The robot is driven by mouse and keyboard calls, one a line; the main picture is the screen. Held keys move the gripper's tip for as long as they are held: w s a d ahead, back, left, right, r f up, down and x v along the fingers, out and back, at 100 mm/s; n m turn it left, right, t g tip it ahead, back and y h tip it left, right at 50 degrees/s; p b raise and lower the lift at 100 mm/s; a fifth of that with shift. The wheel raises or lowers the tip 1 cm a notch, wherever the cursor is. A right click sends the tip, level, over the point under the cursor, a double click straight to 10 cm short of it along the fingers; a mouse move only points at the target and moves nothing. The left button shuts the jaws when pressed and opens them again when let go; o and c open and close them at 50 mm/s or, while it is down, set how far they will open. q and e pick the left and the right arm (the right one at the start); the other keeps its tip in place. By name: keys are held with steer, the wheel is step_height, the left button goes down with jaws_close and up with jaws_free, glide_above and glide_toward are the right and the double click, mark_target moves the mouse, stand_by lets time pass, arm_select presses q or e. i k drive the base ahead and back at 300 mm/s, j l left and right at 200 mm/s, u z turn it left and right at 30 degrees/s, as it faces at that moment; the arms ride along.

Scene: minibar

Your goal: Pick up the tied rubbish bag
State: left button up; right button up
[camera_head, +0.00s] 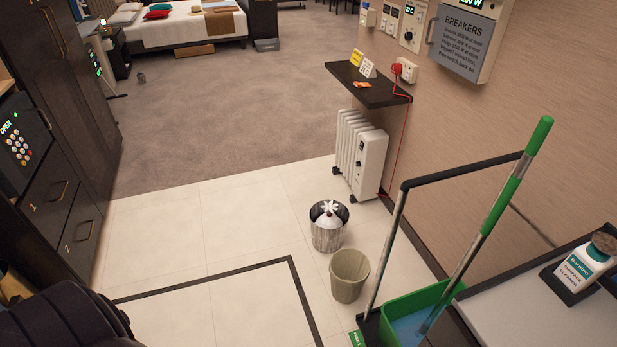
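A white tied rubbish bag (328,221) sits inside a shiny metal bin (327,238) on the tiled floor, right of the middle. Its knotted top stands up at the bin's rim and its lower part is hidden by the bin wall. A dark rounded part, which seems to be one of my arms, fills the bottom left corner. Neither of my grippers shows in this view.
A beige empty-looking bin (349,276) stands just in front of the metal bin. A green mop bucket (410,313) with a mop and a cart (546,299) are at the right. A white radiator (368,160) stands behind by the wall. Tiles to the left are clear.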

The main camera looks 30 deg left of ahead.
mark_target(329, 220)
steer(key=u, duration=0.8)
steer(key=i+j+z, duration=0.1)
steer(key=i, duration=0.25)
steer(key=i+j+z, duration=0.1)
steer(key=i+j, duration=0.2)
